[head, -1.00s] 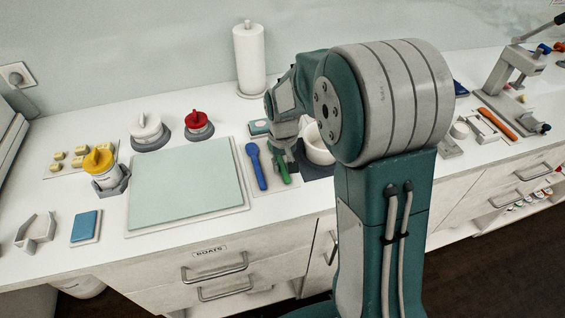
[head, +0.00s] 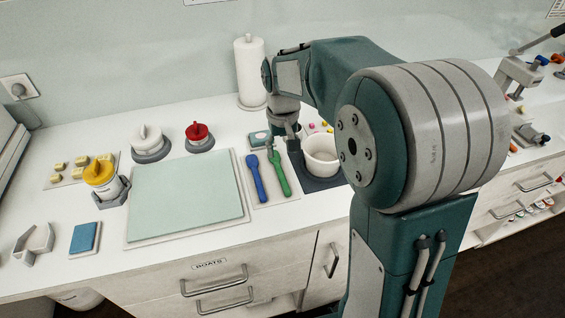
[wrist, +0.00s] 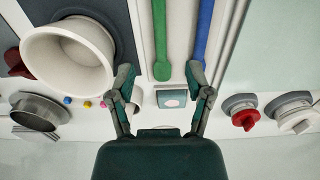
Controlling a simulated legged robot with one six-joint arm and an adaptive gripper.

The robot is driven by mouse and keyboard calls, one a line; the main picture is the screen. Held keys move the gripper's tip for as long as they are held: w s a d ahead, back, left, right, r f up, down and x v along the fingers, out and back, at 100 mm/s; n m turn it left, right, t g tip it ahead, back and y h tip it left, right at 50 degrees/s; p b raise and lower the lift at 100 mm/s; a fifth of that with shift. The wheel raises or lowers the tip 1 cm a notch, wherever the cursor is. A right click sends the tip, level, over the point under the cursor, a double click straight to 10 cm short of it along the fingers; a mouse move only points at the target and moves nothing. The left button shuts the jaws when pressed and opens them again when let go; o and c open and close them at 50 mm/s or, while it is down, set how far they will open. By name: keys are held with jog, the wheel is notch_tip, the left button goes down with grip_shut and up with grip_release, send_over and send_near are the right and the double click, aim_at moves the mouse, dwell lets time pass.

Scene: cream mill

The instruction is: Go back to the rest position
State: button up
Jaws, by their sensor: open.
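My gripper (wrist: 160,75) is open and empty in the wrist view, its two fingers spread apart. In the head view my gripper (head: 282,145) hangs above the counter, near the tops of the blue spatula (head: 256,178) and the green spatula (head: 278,172). Both spatulas lie on a pale rest, and their handles show in the wrist view above the fingertips. The white bowl (head: 321,160) stands on a dark mat to the right of the gripper, partly hidden by my arm.
A pale green mat (head: 187,195) lies to the left. A paper towel roll (head: 249,72) stands behind the gripper. A small teal-topped block (wrist: 172,98) lies below the fingers.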

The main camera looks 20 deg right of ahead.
jog(key=shift+r, duration=0.95)
jog(key=shift+s+r, duration=0.1)
jog(key=s+r+t, duration=0.2)
jog(key=s, duration=0.9)
jog(key=s+r+t, duration=0.3)
jog(key=s, duration=0.7)
jog(key=shift+s+r+t, duration=0.15)
jog(key=shift+s+t, duration=0.15)
jog(key=shift+s, duration=0.1)
jog(key=shift+d, duration=0.15)
